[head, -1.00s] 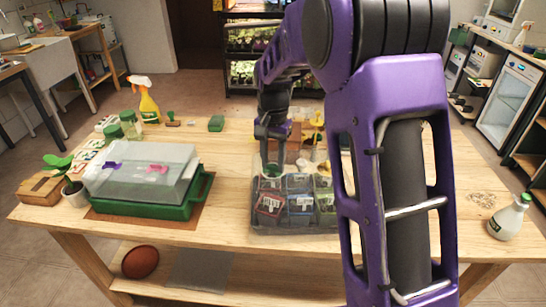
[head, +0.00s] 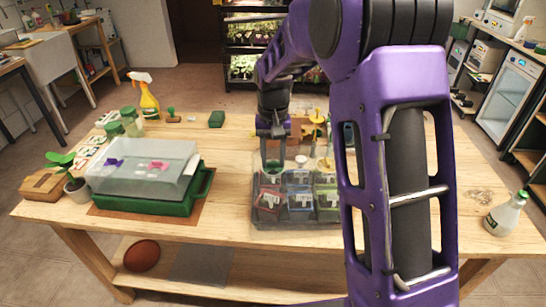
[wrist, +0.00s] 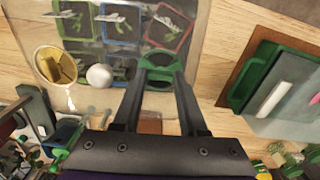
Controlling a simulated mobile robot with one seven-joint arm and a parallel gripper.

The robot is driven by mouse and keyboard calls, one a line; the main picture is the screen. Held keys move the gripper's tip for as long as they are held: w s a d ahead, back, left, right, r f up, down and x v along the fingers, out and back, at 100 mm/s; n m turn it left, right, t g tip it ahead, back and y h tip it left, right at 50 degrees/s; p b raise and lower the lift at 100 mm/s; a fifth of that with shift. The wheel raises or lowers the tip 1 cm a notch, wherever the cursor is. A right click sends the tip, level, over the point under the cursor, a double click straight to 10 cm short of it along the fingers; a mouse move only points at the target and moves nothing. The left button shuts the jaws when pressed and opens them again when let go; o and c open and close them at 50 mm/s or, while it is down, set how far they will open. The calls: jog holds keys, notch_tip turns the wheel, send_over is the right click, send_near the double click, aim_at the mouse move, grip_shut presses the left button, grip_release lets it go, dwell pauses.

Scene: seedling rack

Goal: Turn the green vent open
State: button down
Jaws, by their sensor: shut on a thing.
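My gripper (head: 272,166) points down at the back left part of a clear box of pots (head: 290,222). In the wrist view its two fingers (wrist: 160,72) are closed on a green round piece (wrist: 157,60) with dark openings. I cannot tell for sure that this piece is the green vent, nor how far it is turned. To the left stands a green tray (head: 150,207) under a clear lid (head: 135,183), which carries a purple piece (head: 113,162) and a pink piece (head: 158,166). I see no green vent on that lid.
A white ball (wrist: 99,76) and a saucer with a yellow thing (wrist: 62,66) lie close to my gripper. A potted seedling (head: 77,188) and a spray bottle (head: 149,106) stand left. A white bottle (head: 506,214) stands right. My arm hides the table's right middle.

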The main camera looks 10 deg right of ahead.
aim_at(273, 163)
jog(key=shift+c, duration=2.2)
grip_release()
notch_tip(273, 163, up, 17)
jog(key=p, duration=0.1)
jog(key=shift+r+p, duration=0.2)
jog(key=shift+p, duration=0.2)
